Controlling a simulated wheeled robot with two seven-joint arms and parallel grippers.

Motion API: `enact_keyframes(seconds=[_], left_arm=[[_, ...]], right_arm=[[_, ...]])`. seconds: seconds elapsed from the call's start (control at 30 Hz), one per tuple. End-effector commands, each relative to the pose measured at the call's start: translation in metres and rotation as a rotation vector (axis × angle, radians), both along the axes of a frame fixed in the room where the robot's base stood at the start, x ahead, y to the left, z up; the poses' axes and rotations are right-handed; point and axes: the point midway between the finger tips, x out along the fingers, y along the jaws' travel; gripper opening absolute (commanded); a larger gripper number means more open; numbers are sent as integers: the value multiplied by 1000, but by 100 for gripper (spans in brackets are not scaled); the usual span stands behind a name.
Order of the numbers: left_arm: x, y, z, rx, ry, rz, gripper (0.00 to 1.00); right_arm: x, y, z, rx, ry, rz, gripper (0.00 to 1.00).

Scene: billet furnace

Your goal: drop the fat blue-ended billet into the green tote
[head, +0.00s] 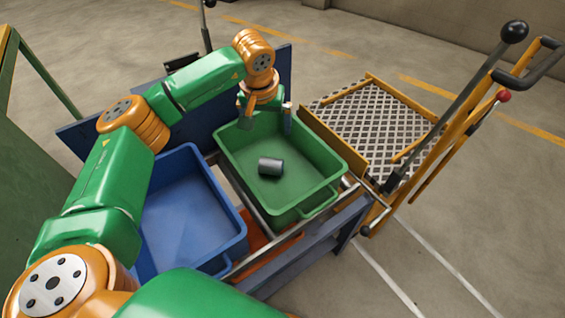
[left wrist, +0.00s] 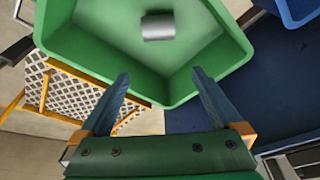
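A short, thick grey billet (head: 271,167) lies on its side on the floor of the green tote (head: 322,199). Its visible end looks pale grey; I cannot make out any blue on it. In the left wrist view the billet (left wrist: 158,26) lies inside the tote (left wrist: 75,48), beyond my fingertips. My left gripper (head: 265,118) is over the far rim of the tote. In the left wrist view its two fingers (left wrist: 160,76) are spread wide with nothing between them. It is apart from the billet. My right gripper is not in view.
An empty blue tote (head: 190,210) stands left of the green one on a blue-framed stand with metal rails. Right of it is a yellow-edged cart with a lattice deck (head: 372,115) and a tall black-knobbed lever (head: 514,32). Open floor lies beyond.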

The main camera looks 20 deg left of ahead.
Motion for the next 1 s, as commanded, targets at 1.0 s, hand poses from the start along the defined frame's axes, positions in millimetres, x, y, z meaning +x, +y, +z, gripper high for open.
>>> enact_keyframes(seconds=[1.0], left_arm=[[-19, -5, 69, 0, 0, 0, 100]], right_arm=[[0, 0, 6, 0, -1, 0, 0]])
